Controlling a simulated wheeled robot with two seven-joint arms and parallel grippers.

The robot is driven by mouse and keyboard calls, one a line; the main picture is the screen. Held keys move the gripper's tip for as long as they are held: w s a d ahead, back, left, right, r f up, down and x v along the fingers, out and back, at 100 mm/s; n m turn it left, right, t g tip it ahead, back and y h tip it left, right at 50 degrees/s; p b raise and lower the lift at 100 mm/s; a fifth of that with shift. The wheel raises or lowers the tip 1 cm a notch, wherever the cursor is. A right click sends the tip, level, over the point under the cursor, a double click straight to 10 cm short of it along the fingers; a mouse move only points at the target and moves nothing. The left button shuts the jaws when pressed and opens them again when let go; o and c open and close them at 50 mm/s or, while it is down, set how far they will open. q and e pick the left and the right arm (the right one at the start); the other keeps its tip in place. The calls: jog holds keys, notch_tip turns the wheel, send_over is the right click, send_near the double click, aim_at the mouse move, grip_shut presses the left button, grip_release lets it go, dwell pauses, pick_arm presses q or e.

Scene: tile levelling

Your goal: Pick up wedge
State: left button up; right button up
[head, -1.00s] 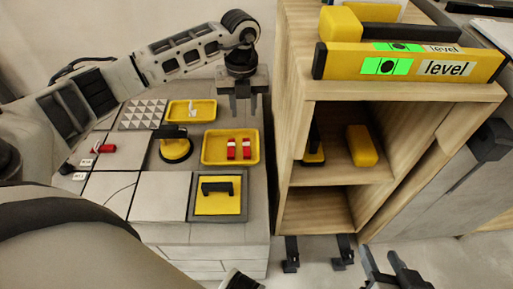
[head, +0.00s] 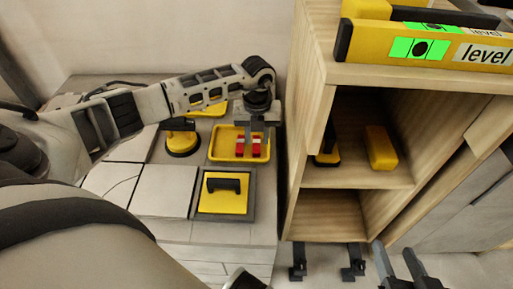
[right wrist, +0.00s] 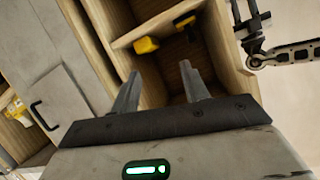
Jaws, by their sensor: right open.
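Two small red wedges with white marks lie in a yellow tray (head: 214,156) on the tiled worktop in the head view: a left wedge (head: 240,149) and a right wedge (head: 256,150). My left gripper (head: 257,134) points down over the tray, close above the wedges. Its fingers overlap the wedges in the picture, so I cannot tell whether it touches one or how far its jaws are apart. My right gripper (head: 405,266) is open and empty at the lower right, in front of the shelf. Its two spread fingers (right wrist: 162,92) show in the right wrist view.
A wooden shelf (head: 312,130) stands right of the worktop, with a yellow level (head: 440,45) on top and a yellow block (head: 380,148) inside. A suction cup (head: 182,143) and a yellow black-handled float (head: 222,203) lie near the tray. Another yellow tray (head: 212,108) is behind.

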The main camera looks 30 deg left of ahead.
aim_at(257, 148)
pick_arm(q)
notch_tip(257, 148, down, 4)
jog(key=shift+w+a+f+b, duration=0.15)
jog(key=shift+f+b, duration=0.1)
jog(key=shift+b, duration=0.5)
jog(key=shift+r, duration=0.1)
jog(key=c, duration=0.7)
jog(key=shift+o, duration=0.2)
